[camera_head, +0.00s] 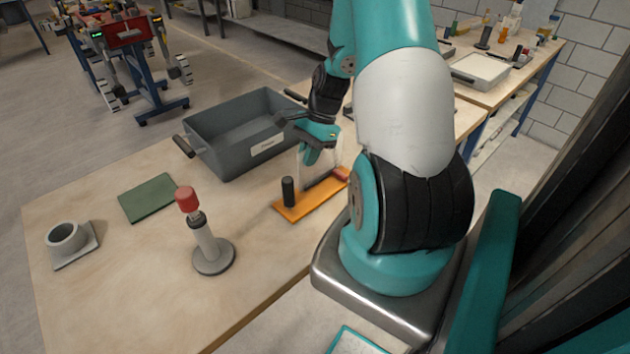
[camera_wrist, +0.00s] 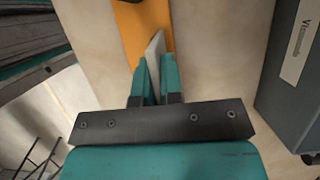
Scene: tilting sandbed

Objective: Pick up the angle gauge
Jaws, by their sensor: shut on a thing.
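The angle gauge looks like the thin, pale plate (camera_head: 307,178) standing on edge at the orange base (camera_head: 291,211) in the head view. My gripper (camera_head: 318,158) comes down on it from above. In the wrist view the pale plate (camera_wrist: 154,50) sits between the two teal fingers of my gripper (camera_wrist: 156,75), which is shut on it. The orange base (camera_wrist: 150,18) lies beneath. Whether the plate touches the base or is just above it, I cannot tell. Part of the plate is hidden by the fingers.
A black peg (camera_head: 288,191) stands on the orange base. A grey crate (camera_head: 225,150) is behind it; its wall shows at right in the wrist view (camera_wrist: 285,110). A red-topped post (camera_head: 207,245), green pad (camera_head: 149,198) and grey ring block (camera_head: 68,240) occupy the left. The front-left table is clear.

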